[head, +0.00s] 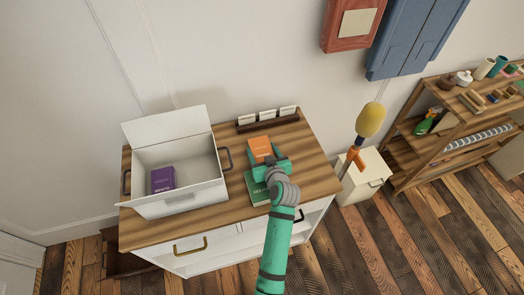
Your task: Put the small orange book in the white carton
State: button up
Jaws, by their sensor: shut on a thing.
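The small orange book (260,148) is in my gripper (264,162), which is shut on its near end. The book is above the right part of the wooden cabinet top; how far above is hard to tell. The white carton (206,195) stands open to the left of my gripper, with its lid raised at the back. A purple book (163,180) stands inside the carton at its left. My gripper and arm hide part of the orange book's near edge.
A green book (253,188) lies on the cabinet top (308,150) beneath my gripper. A dark card holder (268,120) stands at the back edge. A white bin (362,178) and a shelf (400,155) are to the right.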

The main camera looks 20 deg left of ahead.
jog(key=shift+f, duration=0.25)
